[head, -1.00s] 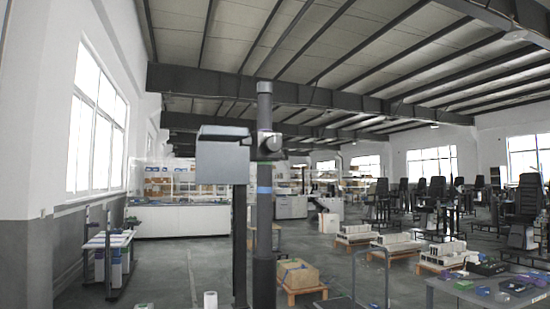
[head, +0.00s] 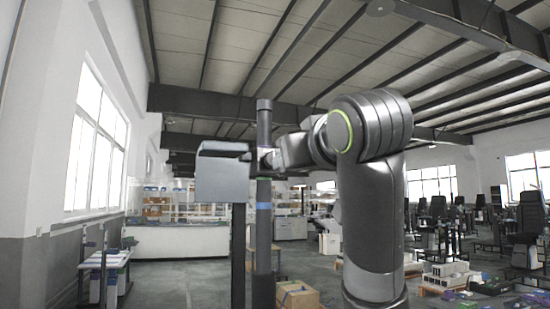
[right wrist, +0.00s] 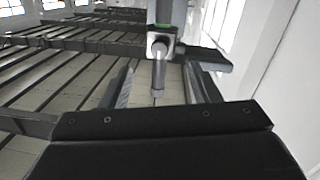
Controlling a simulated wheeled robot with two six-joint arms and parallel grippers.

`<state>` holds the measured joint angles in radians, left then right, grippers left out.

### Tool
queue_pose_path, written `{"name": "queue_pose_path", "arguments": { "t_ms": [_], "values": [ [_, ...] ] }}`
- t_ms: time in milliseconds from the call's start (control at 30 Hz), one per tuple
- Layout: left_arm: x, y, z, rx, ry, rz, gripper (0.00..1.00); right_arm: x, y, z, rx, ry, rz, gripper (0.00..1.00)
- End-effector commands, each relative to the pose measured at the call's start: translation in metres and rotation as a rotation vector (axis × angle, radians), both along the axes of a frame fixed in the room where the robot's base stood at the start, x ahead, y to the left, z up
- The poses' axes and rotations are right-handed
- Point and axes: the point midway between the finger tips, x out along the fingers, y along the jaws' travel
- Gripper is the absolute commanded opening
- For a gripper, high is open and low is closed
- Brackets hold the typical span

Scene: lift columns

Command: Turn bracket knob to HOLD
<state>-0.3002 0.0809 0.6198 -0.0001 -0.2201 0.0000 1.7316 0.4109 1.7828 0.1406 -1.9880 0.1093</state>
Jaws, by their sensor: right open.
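A dark vertical column (head: 264,225) stands in the middle of the head view, with a blue band partway up. A grey box-shaped head (head: 222,176) sits at its left. The bracket knob is hidden behind my gripper in the head view. In the right wrist view the knob (right wrist: 158,72) is a grey round hub with a short bar, in front of the column (right wrist: 167,12). My right gripper (head: 266,158) is at the column at knob height. In the right wrist view its open fingers (right wrist: 159,80) stand on either side of the bar, with gaps visible. My left gripper is out of view.
A thinner dark post (head: 239,255) stands just left of the column. A cardboard box (head: 297,296) lies on the floor behind. A long white counter (head: 180,240) is at the back. Wall and windows are on the left.

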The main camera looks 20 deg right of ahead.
Motion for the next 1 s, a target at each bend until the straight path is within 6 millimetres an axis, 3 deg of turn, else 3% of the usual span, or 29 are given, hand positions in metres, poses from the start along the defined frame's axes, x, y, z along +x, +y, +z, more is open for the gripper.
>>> {"name": "queue_pose_path", "arguments": {
  "t_ms": [100,233,667,1000],
  "values": [
    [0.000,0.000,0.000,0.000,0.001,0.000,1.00,-0.016,0.002,0.022,0.006,-0.029,0.004,0.56],
    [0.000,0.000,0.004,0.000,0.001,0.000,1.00,-0.019,0.003,0.030,0.008,-0.038,0.005,0.56],
    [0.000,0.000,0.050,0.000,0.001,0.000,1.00,0.008,0.002,0.033,0.008,-0.036,0.005,0.56],
    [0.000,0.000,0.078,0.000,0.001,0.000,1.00,0.082,-0.001,0.031,0.009,-0.032,0.005,0.56]
  ]
}}
